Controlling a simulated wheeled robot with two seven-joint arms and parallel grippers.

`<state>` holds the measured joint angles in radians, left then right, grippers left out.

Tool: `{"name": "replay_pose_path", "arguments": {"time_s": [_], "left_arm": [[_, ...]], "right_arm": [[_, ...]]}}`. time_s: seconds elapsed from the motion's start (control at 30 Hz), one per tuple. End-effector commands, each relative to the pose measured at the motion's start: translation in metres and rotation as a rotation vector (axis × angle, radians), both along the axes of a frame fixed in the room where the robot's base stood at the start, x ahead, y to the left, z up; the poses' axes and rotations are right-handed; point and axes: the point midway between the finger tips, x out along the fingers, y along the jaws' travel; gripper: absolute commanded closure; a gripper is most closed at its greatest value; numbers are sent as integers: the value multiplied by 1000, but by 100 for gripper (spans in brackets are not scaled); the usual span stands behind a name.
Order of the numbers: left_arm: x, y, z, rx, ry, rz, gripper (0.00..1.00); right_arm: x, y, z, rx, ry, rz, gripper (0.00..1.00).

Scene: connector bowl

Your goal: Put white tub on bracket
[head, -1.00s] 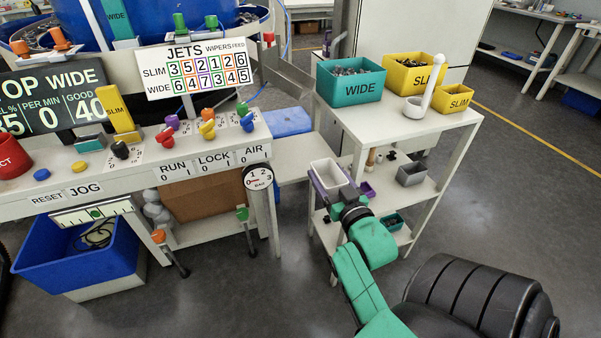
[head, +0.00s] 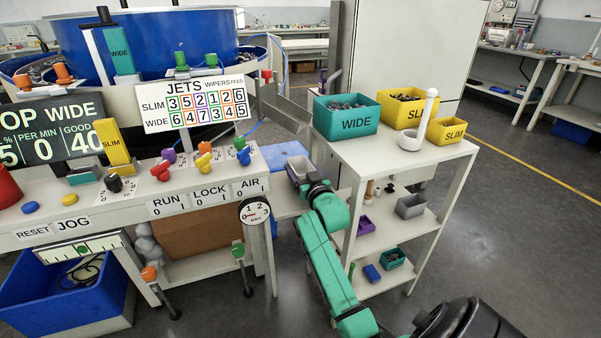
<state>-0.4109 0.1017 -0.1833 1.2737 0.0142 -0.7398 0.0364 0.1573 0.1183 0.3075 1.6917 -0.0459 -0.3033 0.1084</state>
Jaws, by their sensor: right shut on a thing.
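The white tub (head: 299,167) is in the grip of my right gripper (head: 308,181), held up between the machine bench and the white cart. My left gripper is not in view.
The white cart (head: 448,152) carries a teal WIDE bin (head: 347,122), two yellow SLIM bins and a white ladle-like holder (head: 411,138). Small bins sit on its lower shelves. A metal chute (head: 283,118) rises behind the ledge. A dial (head: 255,212) hangs at the bench corner.

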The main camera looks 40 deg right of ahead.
Motion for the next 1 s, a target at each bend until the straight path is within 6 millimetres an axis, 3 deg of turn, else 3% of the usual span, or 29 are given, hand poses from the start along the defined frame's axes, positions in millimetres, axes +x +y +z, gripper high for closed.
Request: {"name": "replay_pose_path", "arguments": {"time_s": [0.33, 0.37, 0.4, 0.43, 0.73, 0.87, 1.0], "left_arm": [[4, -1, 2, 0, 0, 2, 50], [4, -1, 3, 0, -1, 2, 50], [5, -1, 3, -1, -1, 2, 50], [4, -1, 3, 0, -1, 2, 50], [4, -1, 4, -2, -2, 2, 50], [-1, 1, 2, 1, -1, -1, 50], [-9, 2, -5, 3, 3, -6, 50]], "right_arm": [[0, 0, -9, -1, 1, 1, 93], [0, 0, -10, 0, 2, 1, 22], [0, 0, -9, 0, 2, 1, 6], [0, 0, -9, -1, 1, 1, 0], [-1, 1, -6, -1, 1, 1, 0], [-18, 7, -6, -1, 3, 2, 0], [-49, 18, -7, -1, 4, 1, 0]]}}
